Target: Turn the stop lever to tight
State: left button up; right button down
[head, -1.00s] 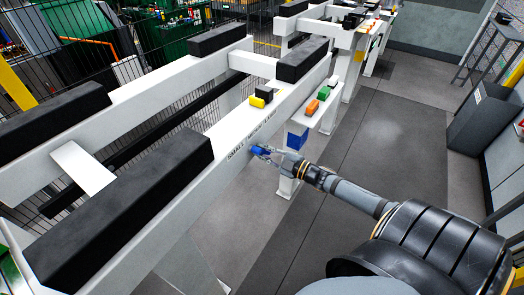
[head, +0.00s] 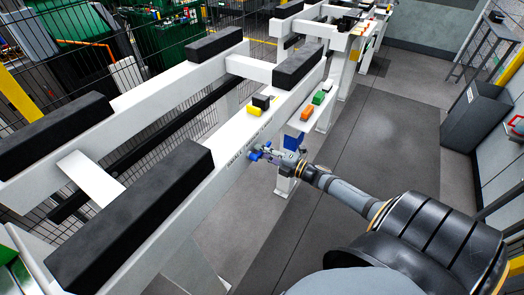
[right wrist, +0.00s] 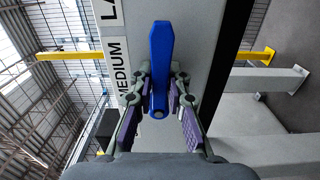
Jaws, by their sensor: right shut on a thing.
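The stop lever (right wrist: 161,50) is a blue bar on the side of a white beam (right wrist: 200,25). In the right wrist view it stands along the picture's vertical, its lower end between my fingers. The lever also shows small in the head view (head: 254,155). My right gripper (right wrist: 160,95) is shut on the lever from both sides. In the head view the right gripper (head: 275,155) reaches the beam's side from the right. A label (right wrist: 117,65) beside the lever reads "MEDIUM", with "LA" above it. My left gripper is not in view.
The white rail frame (head: 217,190) carries black blocks (head: 135,217). A white shelf (head: 322,105) holds orange, green and white pieces; yellow and black pieces (head: 258,106) lie on the beam. A blue box (head: 294,142) hangs under the shelf.

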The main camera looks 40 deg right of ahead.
jog(key=shift+r+n, duration=0.1)
jog(key=shift+n, duration=0.2)
jog(key=c, duration=1.3)
grip_release()
jog(key=v, duration=1.2)
